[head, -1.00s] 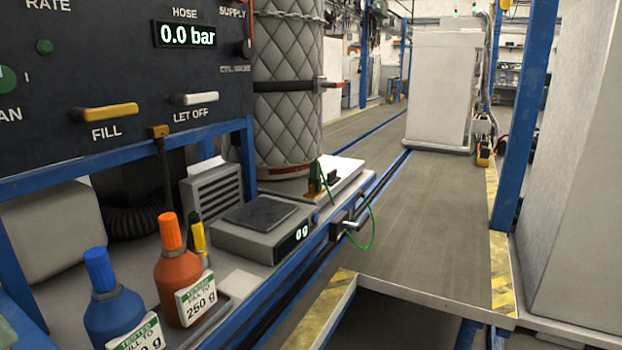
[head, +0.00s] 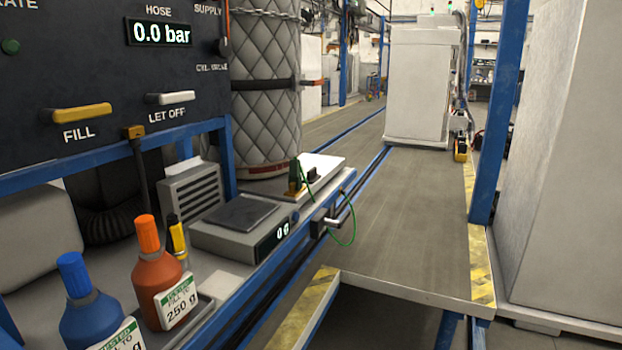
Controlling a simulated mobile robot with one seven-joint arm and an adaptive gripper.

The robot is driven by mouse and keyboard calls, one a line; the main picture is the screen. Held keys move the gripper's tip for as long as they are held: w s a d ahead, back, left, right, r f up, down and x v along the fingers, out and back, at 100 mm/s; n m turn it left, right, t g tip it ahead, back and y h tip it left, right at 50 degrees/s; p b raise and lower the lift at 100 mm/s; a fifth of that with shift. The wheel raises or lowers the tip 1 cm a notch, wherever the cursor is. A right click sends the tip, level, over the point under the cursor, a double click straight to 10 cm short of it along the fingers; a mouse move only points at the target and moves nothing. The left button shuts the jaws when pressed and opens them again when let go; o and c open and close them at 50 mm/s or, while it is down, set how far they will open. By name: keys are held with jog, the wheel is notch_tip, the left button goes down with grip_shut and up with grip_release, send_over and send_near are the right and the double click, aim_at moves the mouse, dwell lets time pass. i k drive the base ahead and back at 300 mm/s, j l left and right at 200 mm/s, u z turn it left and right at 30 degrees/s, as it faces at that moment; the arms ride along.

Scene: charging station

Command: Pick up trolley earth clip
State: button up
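What looks like the earth clip (head: 295,178), a small upright dark green and brass-coloured piece, stands on the white plate near the foot of the quilted cylinder. A thin green cable (head: 354,226) loops from its area down over the bench's front edge, beside a black and silver fitting (head: 331,221) on the blue rail. The clip is small here, and I cannot make out its jaws. My gripper is not in view.
A scale (head: 240,228) reading 0 g, an orange-capped bottle (head: 153,275) and a blue-capped bottle (head: 88,305) stand on the bench left of the clip. The quilted cylinder (head: 267,105) rises behind it. A grey walkway (head: 400,220) to the right is clear.

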aim_at(294, 176)
jog(key=u, duration=0.6)
jog(key=i+l+u, duration=0.25)
jog(key=l+u, duration=0.3)
jog(key=l, duration=0.15)
jog(key=i+l+u, duration=0.1)
jog(key=l+u, duration=0.15)
jog(key=l, duration=0.15)
jog(key=i+l, duration=0.1)
jog(key=l, duration=0.55)
jog(key=i+l+u, duration=0.1)
jog(key=l, duration=0.6)
jog(key=l+u, duration=0.1)
jog(key=l, duration=0.55)
jog(key=i, duration=0.55)
